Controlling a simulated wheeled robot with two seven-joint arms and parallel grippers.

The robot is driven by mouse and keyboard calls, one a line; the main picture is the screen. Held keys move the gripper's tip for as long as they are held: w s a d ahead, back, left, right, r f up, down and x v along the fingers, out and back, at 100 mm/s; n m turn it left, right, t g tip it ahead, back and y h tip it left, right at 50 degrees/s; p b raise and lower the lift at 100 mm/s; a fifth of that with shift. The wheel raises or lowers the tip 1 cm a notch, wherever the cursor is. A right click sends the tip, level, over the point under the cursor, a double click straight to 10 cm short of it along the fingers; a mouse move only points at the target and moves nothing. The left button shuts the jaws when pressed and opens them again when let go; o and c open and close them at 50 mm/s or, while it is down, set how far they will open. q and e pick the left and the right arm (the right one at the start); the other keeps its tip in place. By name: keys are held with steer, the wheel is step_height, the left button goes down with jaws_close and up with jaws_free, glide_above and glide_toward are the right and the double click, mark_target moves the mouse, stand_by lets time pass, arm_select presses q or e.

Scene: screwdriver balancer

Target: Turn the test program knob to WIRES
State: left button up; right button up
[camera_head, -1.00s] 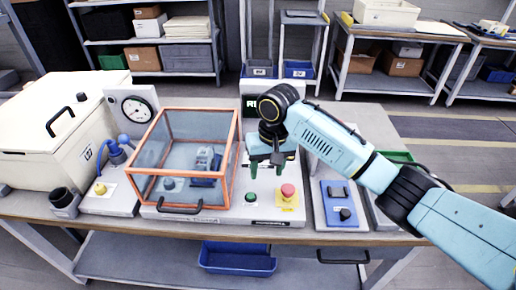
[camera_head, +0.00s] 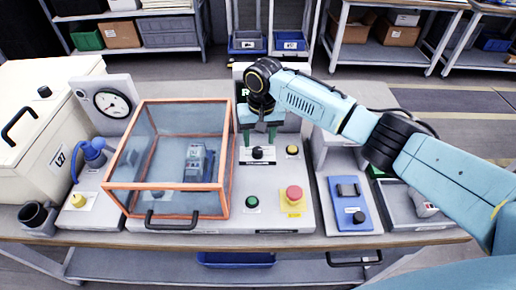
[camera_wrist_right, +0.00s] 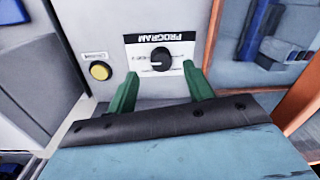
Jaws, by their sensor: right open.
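The test program knob (camera_head: 257,153) is small and black, on a white label on the sloped panel right of the orange-framed box. In the right wrist view the knob (camera_wrist_right: 161,58) sits under the upside-down word PROGRAM, with a white pointer line; the small position words are unreadable. My right gripper (camera_head: 259,138) is open, its green fingers pointing down just behind the knob in the head view. In the wrist view the gripper (camera_wrist_right: 162,86) has one finger to each side of the knob's line, with nothing between them. My left gripper is not in view.
A yellow button (camera_head: 292,151) is right of the knob. A green button (camera_head: 252,202) and a red emergency stop (camera_head: 293,194) are in front. The clear box with orange frame (camera_head: 228,165) stands close on the left. A blue switch plate (camera_head: 349,203) lies at right.

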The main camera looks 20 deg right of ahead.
mark_target(258, 150)
step_height(258, 150, down, 4)
steer(key=shift+a+r, duration=0.1)
steer(key=shift+f+b, duration=0.2)
steer(key=shift+b, duration=0.1)
steer(key=shift+f, duration=0.1)
steer(key=shift+c, duration=0.2)
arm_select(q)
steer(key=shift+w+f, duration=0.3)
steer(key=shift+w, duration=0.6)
arm_select(e)
steer(key=c, duration=0.9)
